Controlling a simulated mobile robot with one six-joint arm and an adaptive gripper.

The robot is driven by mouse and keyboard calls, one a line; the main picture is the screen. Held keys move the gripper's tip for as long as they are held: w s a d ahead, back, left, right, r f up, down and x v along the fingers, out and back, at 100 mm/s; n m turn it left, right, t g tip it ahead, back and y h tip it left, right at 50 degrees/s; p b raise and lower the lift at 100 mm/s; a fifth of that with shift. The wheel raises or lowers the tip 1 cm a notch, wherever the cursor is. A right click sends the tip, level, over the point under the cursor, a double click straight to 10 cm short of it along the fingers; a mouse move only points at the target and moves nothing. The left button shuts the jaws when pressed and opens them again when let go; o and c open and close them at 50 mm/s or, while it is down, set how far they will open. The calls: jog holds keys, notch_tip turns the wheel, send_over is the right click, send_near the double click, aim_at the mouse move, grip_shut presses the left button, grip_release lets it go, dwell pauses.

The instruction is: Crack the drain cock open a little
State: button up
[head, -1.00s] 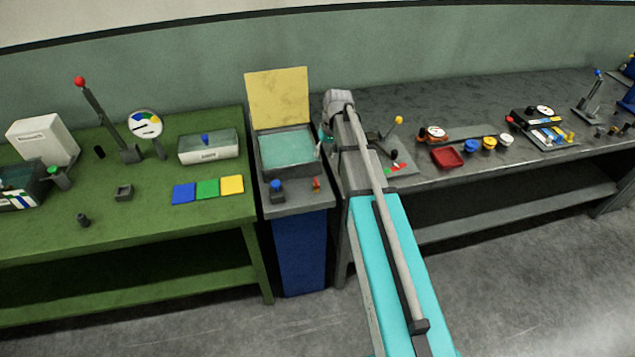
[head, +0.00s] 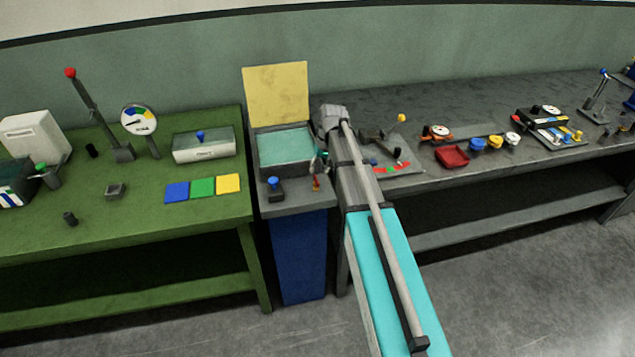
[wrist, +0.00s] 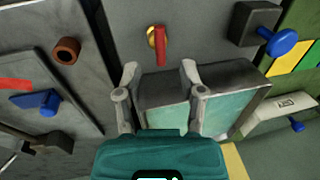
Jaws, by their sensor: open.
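The drain cock, a small red lever on a brass-coloured body, shows in the wrist view (wrist: 160,46) just beyond my fingertips and roughly centred between them. In the head view the same red lever (head: 316,184) stands on the grey ledge in front of the water basin (head: 285,171). My gripper (wrist: 157,72) is open and empty, its two fingers apart, with a visible gap to the lever.
A blue-knobbed fitting (head: 274,187) stands left of the drain cock on the same ledge. The basin's yellow lid (head: 277,95) is raised behind. A plate with a red-marked scale and a lever (head: 400,160) lies close to the right. Colour tiles (head: 203,188) lie on the green bench.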

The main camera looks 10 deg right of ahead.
aim_at(316, 180)
jog(key=shift+a+f+b, duration=0.2)
jog(key=shift+f+b, duration=0.65)
jog(key=shift+f, duration=0.15)
jog(key=shift+a+f+b, duration=0.2)
jog(key=shift+f+b, duration=0.65)
jog(key=shift+f, duration=0.15)
grip_shut()
